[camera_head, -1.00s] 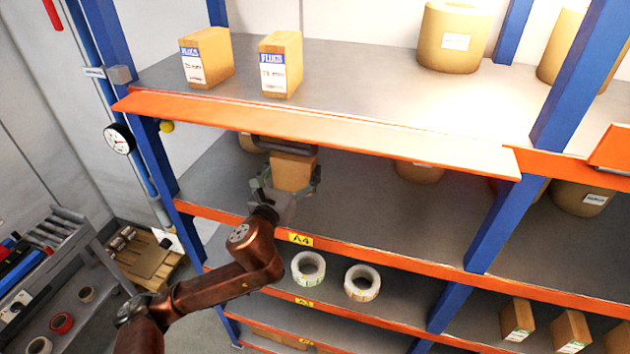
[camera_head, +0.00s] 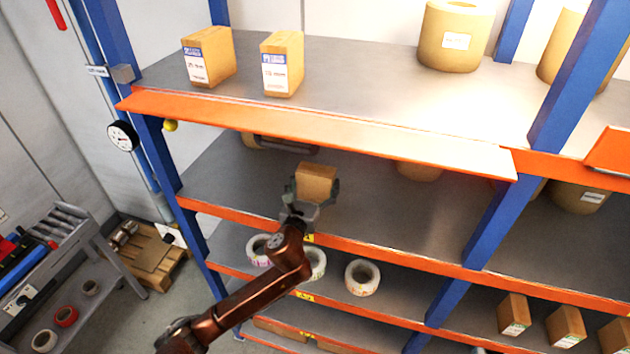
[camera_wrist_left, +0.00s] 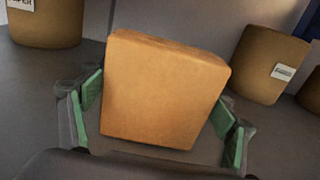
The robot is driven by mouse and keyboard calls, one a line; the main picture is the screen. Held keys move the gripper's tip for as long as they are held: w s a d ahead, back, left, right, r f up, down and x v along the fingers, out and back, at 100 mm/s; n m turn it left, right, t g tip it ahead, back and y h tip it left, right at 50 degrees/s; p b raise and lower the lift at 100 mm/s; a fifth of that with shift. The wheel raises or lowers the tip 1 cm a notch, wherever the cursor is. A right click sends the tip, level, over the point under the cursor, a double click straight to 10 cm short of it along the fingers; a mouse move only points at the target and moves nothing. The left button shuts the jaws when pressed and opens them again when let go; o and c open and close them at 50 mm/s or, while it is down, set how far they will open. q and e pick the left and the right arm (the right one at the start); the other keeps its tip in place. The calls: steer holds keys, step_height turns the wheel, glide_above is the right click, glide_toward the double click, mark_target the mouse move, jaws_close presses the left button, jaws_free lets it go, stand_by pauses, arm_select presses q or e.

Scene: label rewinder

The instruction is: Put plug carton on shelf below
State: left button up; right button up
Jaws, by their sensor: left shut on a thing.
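A plain brown carton (camera_head: 316,182), which I take to be the plug carton, is between the fingers of my left gripper (camera_head: 312,190) at the front of the shelf below the top one. In the left wrist view the carton (camera_wrist_left: 162,92) fills the middle, slightly tilted in the picture. Green-padded fingers of the left gripper (camera_wrist_left: 160,122) flank its two sides, shut on it. No label shows on the face towards me. I cannot tell whether its bottom touches the grey shelf (camera_head: 390,215). My right gripper is not in view.
Two labelled cartons (camera_head: 208,57) (camera_head: 282,64) and a large brown roll (camera_head: 456,36) stand on the top shelf. Its orange beam (camera_head: 320,133) overhangs the carton's level. Brown rolls (camera_wrist_left: 268,64) stand deeper on this level. White label rolls (camera_head: 362,278) lie one level lower.

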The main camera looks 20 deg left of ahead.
arm_select(q)
steer(key=o, duration=1)
steer(key=shift+f, duration=0.2)
steer(key=shift+c, duration=0.2)
steer(key=o, duration=0.5)
steer(key=shift+r, duration=0.1)
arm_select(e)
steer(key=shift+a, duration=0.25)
arm_select(q)
steer(key=shift+r, duration=0.1)
steer(key=s+b, duration=0.1)
steer(key=s, duration=1)
steer(key=shift+a+b, duration=0.15)
steer(key=shift+b, duration=0.25)
steer(key=shift+s, duration=0.5)
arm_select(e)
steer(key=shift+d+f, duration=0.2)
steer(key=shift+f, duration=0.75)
